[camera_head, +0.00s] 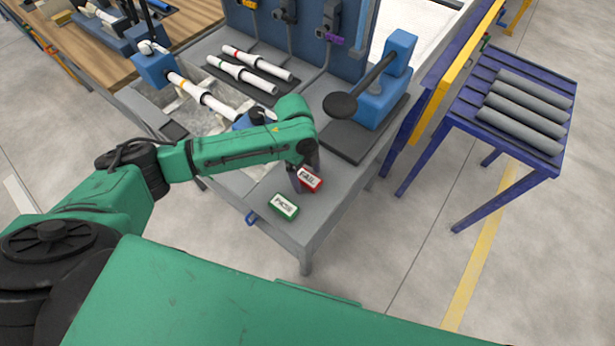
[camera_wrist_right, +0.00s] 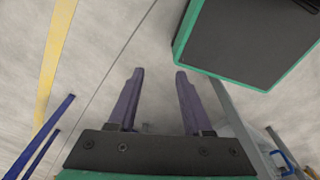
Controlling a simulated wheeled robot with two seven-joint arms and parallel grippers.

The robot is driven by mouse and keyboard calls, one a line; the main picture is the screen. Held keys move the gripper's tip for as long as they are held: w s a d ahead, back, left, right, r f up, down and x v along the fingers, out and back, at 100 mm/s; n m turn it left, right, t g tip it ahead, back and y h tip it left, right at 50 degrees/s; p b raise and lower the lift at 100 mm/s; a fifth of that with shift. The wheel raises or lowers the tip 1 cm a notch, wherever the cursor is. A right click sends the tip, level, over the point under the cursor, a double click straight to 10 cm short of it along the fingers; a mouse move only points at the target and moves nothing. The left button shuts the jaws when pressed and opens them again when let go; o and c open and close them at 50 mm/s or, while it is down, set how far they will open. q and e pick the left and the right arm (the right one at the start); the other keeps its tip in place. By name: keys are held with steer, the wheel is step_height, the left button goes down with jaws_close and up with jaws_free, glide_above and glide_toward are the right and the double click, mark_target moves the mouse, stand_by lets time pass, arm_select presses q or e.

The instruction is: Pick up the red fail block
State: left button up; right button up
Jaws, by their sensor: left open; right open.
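The red FAIL block (camera_head: 311,180) lies on the grey workbench (camera_head: 268,228) near its front corner, its white label facing up. My left gripper (camera_head: 302,187) points down right at this block, with a dark finger close against its left side. The block is partly hidden by the gripper, and I cannot tell whether it sits between both fingers. The left gripper is open. The green-edged PASS block (camera_head: 285,207) lies a little nearer the front. My right gripper (camera_wrist_right: 159,73) is open and empty in the right wrist view, above bare floor.
A blue press-like device (camera_head: 384,95) with a dark round pad stands behind the blocks. White pipes (camera_head: 258,62) lie on a dark tray at the back of the bench. A blue table (camera_head: 557,160) with several grey pipes stands to the right.

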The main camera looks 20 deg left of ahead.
arm_select(q)
steer(key=shift+w, duration=0.1)
jaws_close()
